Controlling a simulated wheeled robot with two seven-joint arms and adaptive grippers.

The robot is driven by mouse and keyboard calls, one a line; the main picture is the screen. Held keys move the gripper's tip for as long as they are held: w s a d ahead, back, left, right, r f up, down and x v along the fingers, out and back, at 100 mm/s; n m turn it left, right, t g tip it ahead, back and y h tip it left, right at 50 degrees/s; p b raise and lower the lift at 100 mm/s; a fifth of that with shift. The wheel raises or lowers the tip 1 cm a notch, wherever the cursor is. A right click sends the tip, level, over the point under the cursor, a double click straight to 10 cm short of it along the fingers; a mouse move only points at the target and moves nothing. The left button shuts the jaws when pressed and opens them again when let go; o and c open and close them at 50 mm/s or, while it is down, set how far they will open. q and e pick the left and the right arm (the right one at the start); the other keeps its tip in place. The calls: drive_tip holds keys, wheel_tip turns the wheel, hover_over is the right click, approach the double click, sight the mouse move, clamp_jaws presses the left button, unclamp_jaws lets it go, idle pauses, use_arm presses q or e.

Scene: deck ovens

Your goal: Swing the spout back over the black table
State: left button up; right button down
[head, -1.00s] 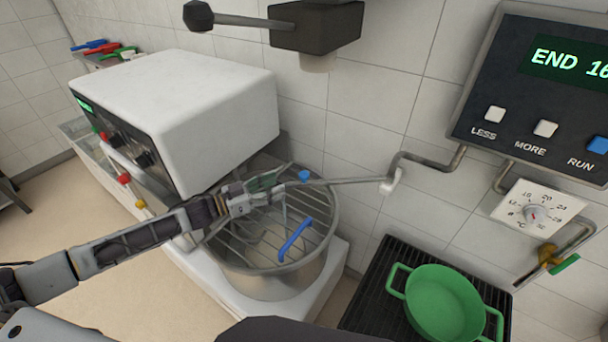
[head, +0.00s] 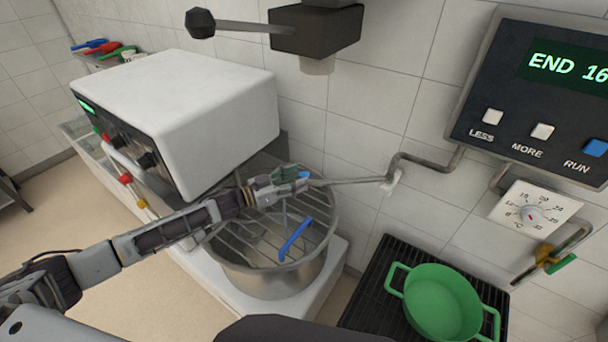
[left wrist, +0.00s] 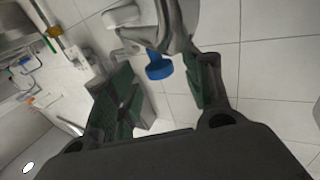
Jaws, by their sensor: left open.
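The spout (head: 345,181) is a thin grey pipe that runs from a wall bracket out to the left, over the mixing bowl (head: 275,279) with its wire guard. Its blue end (head: 303,174) also shows in the left wrist view (left wrist: 158,70). My left gripper (head: 285,178) is at the spout's free end, above the bowl. Its green-padded fingers are open, with the blue end showing between them in the wrist view; I cannot tell whether they touch it. The black table (head: 360,302) is a slatted stand at the lower right. My right gripper is out of view.
A green pot (head: 440,303) stands on the black table. A blue handle (head: 295,239) lies across the bowl guard. The white mixer head (head: 180,100) is left of my gripper. A control panel (head: 535,80) and a dial (head: 530,213) are on the tiled wall.

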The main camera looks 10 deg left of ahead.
sight(300, 177)
use_arm(q)
drive_tip(key=shift+x, duration=1.65)
drive_tip(key=shift+c, duration=0.4)
clamp_jaws()
